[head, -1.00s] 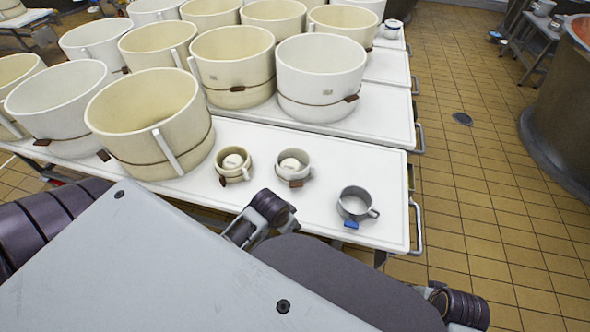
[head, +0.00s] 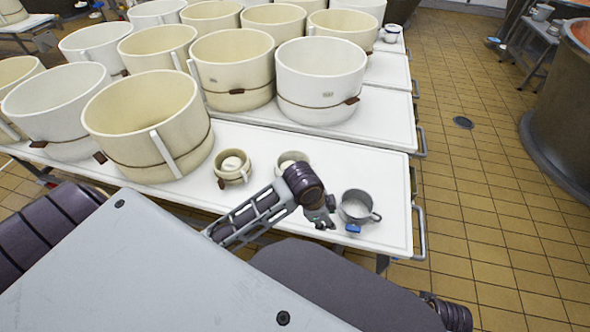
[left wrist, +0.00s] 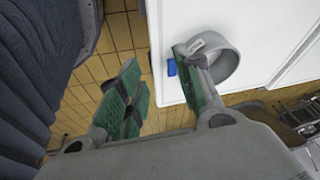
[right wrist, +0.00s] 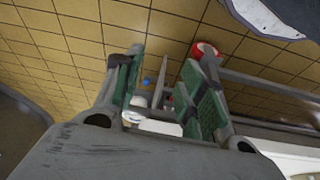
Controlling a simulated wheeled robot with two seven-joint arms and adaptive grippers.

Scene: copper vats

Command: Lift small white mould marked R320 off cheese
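The small white mould (head: 287,157) stands on the white table with a pale round cheese (head: 291,163) inside. My left forearm hides much of its lower part, and no R320 marking is legible. A small beige mould (head: 233,174), also with cheese in it, stands to its left. My left gripper (head: 322,220) is beside the grey metal cup, right of the white mould. In the left wrist view its fingers (left wrist: 160,88) are apart and empty. My right gripper (right wrist: 160,88) is open and empty over the tiled floor, outside the head view.
Several large beige and white moulds crowd the table (head: 385,170) behind and left.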

